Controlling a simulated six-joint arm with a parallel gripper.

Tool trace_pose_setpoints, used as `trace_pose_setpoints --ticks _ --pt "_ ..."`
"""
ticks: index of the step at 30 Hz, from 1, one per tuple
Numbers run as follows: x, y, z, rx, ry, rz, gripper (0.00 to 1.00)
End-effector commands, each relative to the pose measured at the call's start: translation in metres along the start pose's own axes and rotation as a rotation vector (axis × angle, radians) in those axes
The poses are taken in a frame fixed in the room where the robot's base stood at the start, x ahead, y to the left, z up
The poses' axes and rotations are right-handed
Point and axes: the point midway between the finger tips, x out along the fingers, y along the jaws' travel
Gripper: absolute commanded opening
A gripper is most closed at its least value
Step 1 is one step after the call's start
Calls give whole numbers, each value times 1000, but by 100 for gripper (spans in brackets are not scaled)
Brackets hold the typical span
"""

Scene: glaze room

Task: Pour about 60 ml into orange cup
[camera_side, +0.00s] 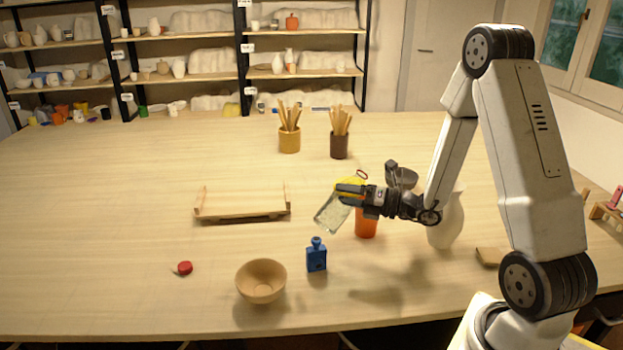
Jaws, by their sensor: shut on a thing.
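The orange cup (366,226) stands upright on the table, its upper part hidden behind my gripper. My gripper (349,194) is shut on a clear, greyish container (332,214) and holds it above the table. The container is strongly tilted, its lower left end to the left of the orange cup. A yellow part (349,184) shows at the gripper, partly hidden; I cannot tell what it belongs to. No stream of liquid is visible, and the level inside cannot be made out.
A blue bottle (316,257) and a tan bowl (261,279) stand in front. A white vase (447,222) is behind my forearm at right. A wooden tray (242,213) lies left, a red item (184,267) front left. Two tool pots (290,140) stand behind.

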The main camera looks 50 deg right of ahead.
Motion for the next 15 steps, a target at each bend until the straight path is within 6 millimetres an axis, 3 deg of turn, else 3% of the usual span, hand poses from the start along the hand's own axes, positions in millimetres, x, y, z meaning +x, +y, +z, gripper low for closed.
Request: trace_pose_setpoints --ticks 15 --pt "0 0 -1 237 -70 99 12"
